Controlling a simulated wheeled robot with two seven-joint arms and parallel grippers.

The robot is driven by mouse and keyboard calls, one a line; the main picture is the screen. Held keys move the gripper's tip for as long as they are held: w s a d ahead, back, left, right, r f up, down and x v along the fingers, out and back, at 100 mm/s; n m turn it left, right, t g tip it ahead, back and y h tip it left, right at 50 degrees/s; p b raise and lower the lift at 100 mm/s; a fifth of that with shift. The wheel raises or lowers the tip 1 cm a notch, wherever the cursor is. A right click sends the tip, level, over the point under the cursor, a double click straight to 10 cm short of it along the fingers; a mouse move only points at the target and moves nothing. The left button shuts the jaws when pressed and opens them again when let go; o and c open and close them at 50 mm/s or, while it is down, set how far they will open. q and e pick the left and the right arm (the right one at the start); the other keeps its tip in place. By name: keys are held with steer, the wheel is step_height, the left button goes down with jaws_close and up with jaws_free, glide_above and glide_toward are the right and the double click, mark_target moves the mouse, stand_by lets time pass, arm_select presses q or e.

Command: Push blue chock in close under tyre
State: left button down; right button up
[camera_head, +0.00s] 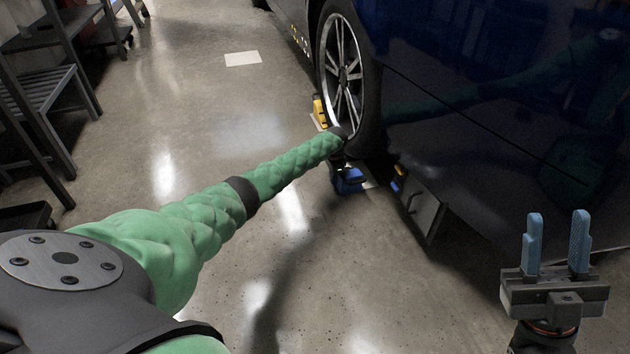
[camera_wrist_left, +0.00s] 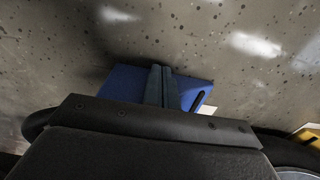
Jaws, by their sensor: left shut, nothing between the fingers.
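The blue chock (camera_head: 349,181) sits on the floor just below and in front of the tyre (camera_head: 368,128) of the dark blue car. In the left wrist view the blue chock (camera_wrist_left: 122,83) shows behind my left gripper's fingers (camera_wrist_left: 162,86), which are shut together with nothing between them. The fingers overlap the chock in that view; I cannot tell whether they touch it. In the head view my left arm reaches to the chock, and its wrist hides the fingertips and part of the chock. My right gripper (camera_head: 558,244) is open and empty at the lower right, fingers pointing up.
A yellow chock (camera_head: 320,110) stands at the tyre's far side and also shows in the left wrist view (camera_wrist_left: 308,136). The car body (camera_head: 480,130) fills the right. A grey panel (camera_head: 421,210) hangs beneath it. Shelving (camera_head: 45,90) stands left; the middle floor is clear.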

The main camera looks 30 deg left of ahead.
arm_select(q)
steer(key=shift+w+d, duration=1)
steer(key=shift+w, duration=0.2)
steer(key=shift+s, duration=0.1)
